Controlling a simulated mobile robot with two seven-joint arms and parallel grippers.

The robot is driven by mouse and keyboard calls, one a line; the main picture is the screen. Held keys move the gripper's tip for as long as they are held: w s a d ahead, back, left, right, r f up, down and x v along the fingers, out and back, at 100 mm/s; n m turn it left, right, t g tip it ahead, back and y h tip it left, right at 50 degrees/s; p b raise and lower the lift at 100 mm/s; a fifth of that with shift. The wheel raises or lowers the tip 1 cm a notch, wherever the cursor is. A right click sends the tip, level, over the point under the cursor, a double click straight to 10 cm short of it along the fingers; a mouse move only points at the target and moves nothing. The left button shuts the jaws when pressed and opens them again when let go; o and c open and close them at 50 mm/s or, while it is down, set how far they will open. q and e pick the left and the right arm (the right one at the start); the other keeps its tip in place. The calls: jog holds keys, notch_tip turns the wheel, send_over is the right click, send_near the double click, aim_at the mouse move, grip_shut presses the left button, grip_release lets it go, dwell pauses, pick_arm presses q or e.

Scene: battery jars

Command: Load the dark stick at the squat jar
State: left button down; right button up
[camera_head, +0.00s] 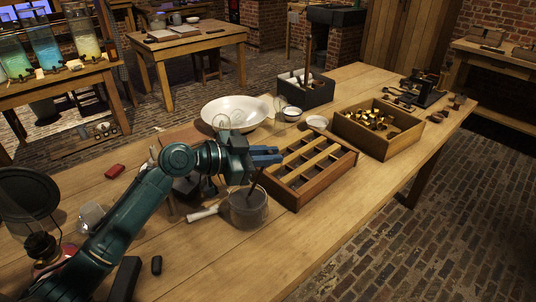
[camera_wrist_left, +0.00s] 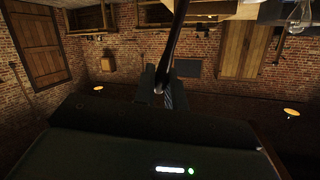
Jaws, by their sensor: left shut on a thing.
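My left gripper (camera_head: 268,157) is shut on a dark stick (camera_head: 256,181) above the front of the table. The stick hangs down, slightly tilted, from the fingers. A squat clear glass jar (camera_head: 248,213) stands below the gripper, in front of the slotted wooden tray. The stick's lower end overlaps the jar's mouth; I cannot tell if it is inside or behind the rim. In the left wrist view the dark stick (camera_wrist_left: 178,38) runs up from between the fingers (camera_wrist_left: 163,90). My right gripper is not in view.
A slotted wooden tray (camera_head: 337,175) stands right beside the jar. A white rod (camera_head: 203,214) lies at the jar's left. A white basin (camera_head: 236,111) and a wooden box of brass pieces (camera_head: 389,143) stand farther back. The front right tabletop is clear.

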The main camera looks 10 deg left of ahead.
pick_arm(q)
jog(key=shift+f, duration=0.2)
jog(key=shift+r+p, duration=1.3)
jog(key=shift+r, duration=0.7)
jog(key=shift+r+p, duration=1)
jog(key=shift+r, duration=0.65)
